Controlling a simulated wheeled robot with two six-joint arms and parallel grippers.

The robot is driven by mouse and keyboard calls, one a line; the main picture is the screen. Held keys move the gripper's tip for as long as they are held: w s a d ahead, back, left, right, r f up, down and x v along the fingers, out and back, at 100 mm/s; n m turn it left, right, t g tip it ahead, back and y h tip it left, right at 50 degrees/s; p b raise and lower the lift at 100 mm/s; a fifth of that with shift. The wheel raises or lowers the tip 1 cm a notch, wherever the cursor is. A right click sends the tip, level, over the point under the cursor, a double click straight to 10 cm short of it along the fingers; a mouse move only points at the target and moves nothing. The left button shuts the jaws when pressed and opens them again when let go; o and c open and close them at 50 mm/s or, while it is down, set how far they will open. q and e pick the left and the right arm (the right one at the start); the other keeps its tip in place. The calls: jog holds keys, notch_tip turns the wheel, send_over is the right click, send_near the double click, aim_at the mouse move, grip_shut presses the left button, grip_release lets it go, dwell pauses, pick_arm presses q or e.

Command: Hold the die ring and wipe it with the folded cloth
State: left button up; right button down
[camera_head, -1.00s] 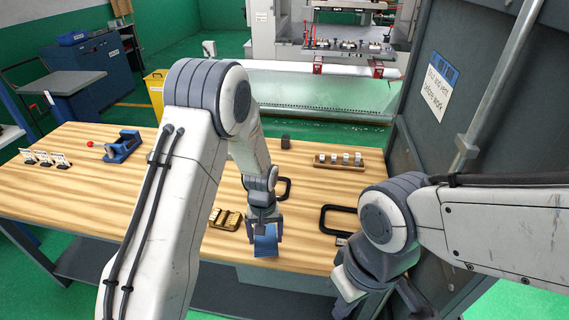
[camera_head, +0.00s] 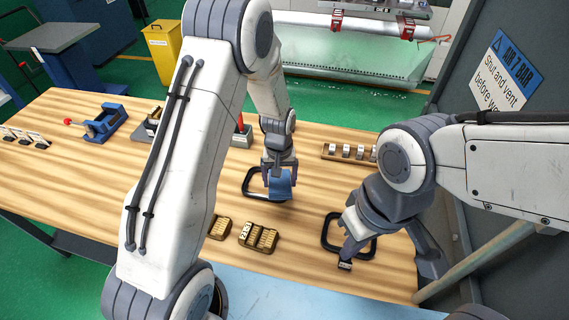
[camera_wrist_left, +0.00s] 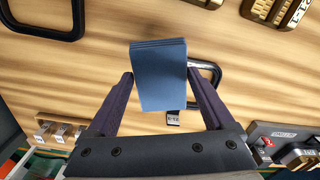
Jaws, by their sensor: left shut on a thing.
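The blue folded cloth (camera_head: 281,186) is in my left gripper (camera_head: 279,177), which is shut on it. It hangs above the left black frame (camera_head: 250,184). In the left wrist view the cloth (camera_wrist_left: 160,78) sits between the two fingers of my left gripper (camera_wrist_left: 160,88). My right gripper (camera_head: 347,255) points down over the right black frame (camera_head: 369,251); its fingers overlap, so I cannot tell whether it is open or holds anything. Several small silver ring-like pieces (camera_head: 346,151) stand in a wooden rack at the back right; I cannot tell which is the die ring.
Brass blocks (camera_head: 259,237) lie near the table's front edge. A blue vice-like fixture (camera_head: 107,121) stands at the left. A grey wall panel with a sign (camera_head: 507,75) bounds the right. The wooden table (camera_head: 95,195) has bare room at left.

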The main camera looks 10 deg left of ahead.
pick_arm(q)
jog(key=shift+w, duration=0.2)
jog(key=shift+f+b, duration=0.75)
jog(key=shift+f, duration=0.05)
jog(key=shift+f+b, duration=1.65)
jog(key=shift+f, duration=0.5)
jog(key=shift+f+b, duration=0.7)
jog(key=shift+f, duration=0.3)
